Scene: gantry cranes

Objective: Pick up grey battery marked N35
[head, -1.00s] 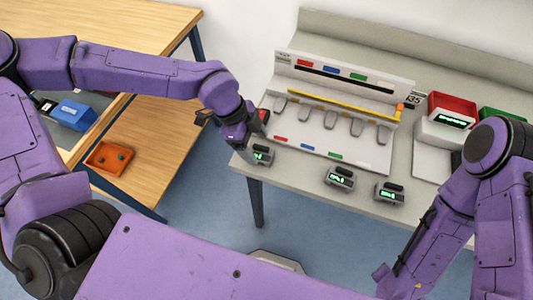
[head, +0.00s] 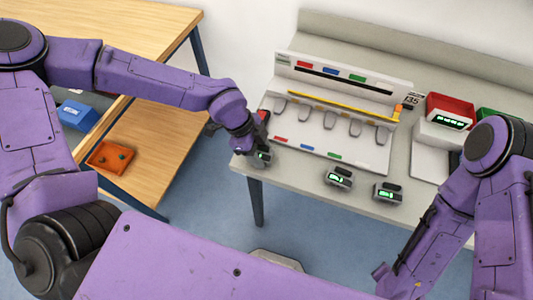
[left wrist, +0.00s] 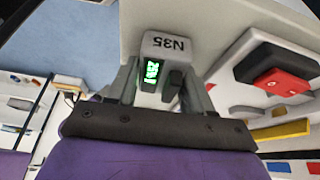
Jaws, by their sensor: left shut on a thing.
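The grey battery marked N35 (head: 262,159) is at the front left corner of the grey bench. In the left wrist view the battery (left wrist: 163,44) shows its N35 label upside down, a green lit display and a dark grip. My left gripper (head: 259,147) is above it, with the fingers on either side and shut on it; the gripper also shows in the left wrist view (left wrist: 162,84). I cannot tell whether the battery is clear of the bench top. My right arm is at the right, but its gripper is not in view.
Two more grey batteries with green displays, a middle one (head: 339,178) and a right one (head: 388,192), stand along the bench's front edge. A sloped rack (head: 350,115) stands behind.

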